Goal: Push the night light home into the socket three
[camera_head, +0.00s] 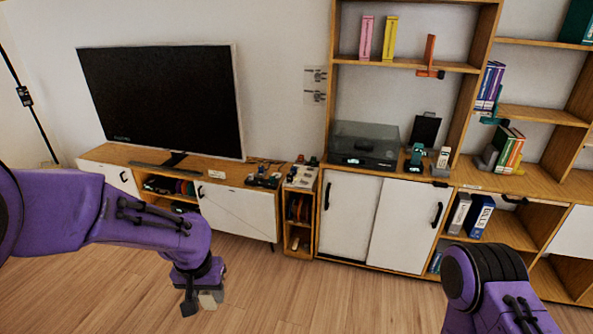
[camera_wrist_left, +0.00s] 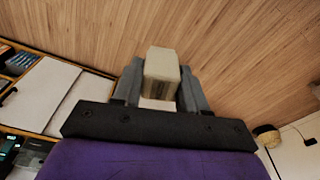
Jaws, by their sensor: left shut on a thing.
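My left gripper (camera_head: 203,296) hangs low over the wood floor, in front of the TV console. It is shut on a small cream block, the night light (camera_head: 213,298). In the left wrist view the night light (camera_wrist_left: 161,66) sits between both grey fingers, its pale end pointing away from the palm. Its plug side is hard to make out. Two pale socket plates (camera_head: 315,75) are on the wall between the TV and the shelf unit, one above the other. Socket three cannot be told by any number. My right arm shows at lower right, its gripper out of view.
The TV (camera_head: 163,102) stands on a long console (camera_head: 238,205). A narrow cabinet (camera_head: 301,212) with small items on top stands below the wall plates. The shelf unit (camera_head: 408,68) holds binders and a dark box (camera_head: 364,145). Floor in front is clear.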

